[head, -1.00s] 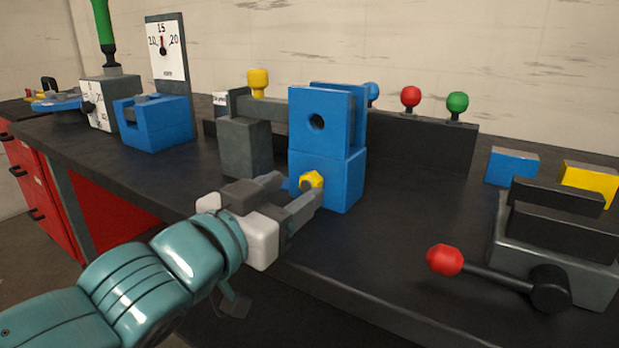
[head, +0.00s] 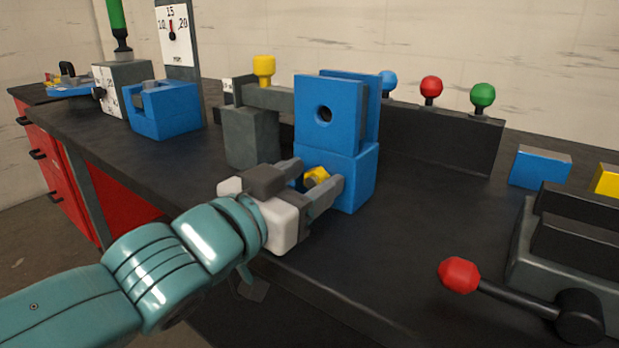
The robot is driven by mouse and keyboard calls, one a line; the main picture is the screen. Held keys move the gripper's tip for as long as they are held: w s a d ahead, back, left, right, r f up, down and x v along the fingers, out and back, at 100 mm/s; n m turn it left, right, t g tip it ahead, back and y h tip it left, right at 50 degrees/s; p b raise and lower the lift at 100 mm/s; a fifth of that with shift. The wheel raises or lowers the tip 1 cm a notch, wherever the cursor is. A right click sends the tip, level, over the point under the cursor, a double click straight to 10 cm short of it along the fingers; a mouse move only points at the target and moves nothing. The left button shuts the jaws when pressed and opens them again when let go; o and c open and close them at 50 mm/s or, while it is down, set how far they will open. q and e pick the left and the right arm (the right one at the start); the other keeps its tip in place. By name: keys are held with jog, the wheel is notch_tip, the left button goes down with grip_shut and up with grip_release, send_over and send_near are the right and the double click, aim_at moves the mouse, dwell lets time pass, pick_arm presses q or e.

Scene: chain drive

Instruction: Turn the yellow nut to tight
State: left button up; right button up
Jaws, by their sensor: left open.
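The yellow nut (head: 317,176) sits low on the front face of the blue block (head: 337,165), which has a round hole higher up. My left gripper (head: 314,182) comes in from the left, its two fingers open on either side of the nut. The fingers hide part of the nut, and I cannot tell whether they touch it. My right gripper is not in the view.
A grey block with a bar and yellow knob (head: 263,68) stands left of the blue block. Blue, red (head: 431,88) and green knobs stand behind. A vise with a red-ended handle (head: 459,275) is at right. The dark bench top (head: 420,220) between is clear.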

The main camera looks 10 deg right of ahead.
pick_arm(q)
jog(key=c, duration=1.1)
jog(key=shift+o, duration=0.2)
jog(key=m, duration=0.4)
jog(key=shift+d+b, duration=0.1)
jog(key=shift+b, duration=0.3)
jog(key=o, duration=1.1)
jog(key=shift+c, duration=0.2)
